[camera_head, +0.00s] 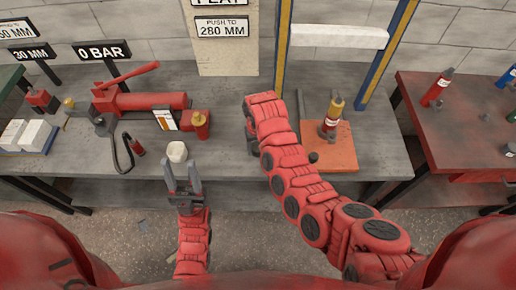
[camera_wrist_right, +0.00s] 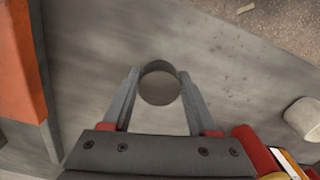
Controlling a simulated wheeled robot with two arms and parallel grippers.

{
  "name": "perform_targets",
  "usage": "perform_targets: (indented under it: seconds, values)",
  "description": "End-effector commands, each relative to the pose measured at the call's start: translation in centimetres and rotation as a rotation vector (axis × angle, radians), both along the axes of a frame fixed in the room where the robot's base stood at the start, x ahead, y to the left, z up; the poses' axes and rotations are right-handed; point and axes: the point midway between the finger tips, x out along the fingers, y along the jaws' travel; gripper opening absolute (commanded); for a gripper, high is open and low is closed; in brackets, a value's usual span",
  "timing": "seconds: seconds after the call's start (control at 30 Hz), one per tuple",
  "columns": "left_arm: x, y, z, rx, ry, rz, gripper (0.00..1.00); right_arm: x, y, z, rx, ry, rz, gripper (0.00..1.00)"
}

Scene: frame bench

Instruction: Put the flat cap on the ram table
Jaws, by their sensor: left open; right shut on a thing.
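My right gripper (camera_wrist_right: 160,78) is shut on a grey round piece, seemingly the flat cap (camera_wrist_right: 160,88), held between its fingertips over the grey bench. To the right of the arm an orange plate (camera_head: 338,153) lies on the bench. A red ram with a yellow top (camera_head: 331,119) stands on it, with a small dark knob (camera_head: 313,157) near its front left corner. No label marks the ram table. My left gripper (camera_head: 182,166) is open and empty at the bench's front edge, close to a cream round piece (camera_head: 177,151).
A red hand pump (camera_head: 150,101) and a red cylinder with a yellow top (camera_head: 199,124) are at left. A blue and yellow frame (camera_head: 388,52) with a white crossbar rises behind the orange plate. A red bench (camera_head: 455,125) stands at right.

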Motion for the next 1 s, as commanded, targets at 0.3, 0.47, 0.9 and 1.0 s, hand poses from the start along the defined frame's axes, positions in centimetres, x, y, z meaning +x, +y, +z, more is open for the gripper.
perform_targets:
  seconds: [0.3, 0.47, 0.9, 1.0]
  values:
    - [0.0, 0.0, 0.5, 0.0, 0.0, 0.0, 0.5, 0.1, 0.0, -1.4, 0.001, -0.003, 0.0, 0.0]
    - [0.0, 0.0, 0.3, 0.0, 0.0, 0.0, 0.5, 0.1, 0.0, -1.7, 0.001, -0.003, 0.0, 0.0]
    - [0.0, 0.0, 0.3, 0.0, 0.0, 0.0, 0.5, 0.1, 0.0, -1.7, 0.001, -0.003, 0.0, 0.89]
    - [0.0, 0.0, 0.6, 0.0, 0.0, 0.0, 0.5, 0.1, 0.0, -1.4, 0.001, -0.003, 0.0, 0.89]
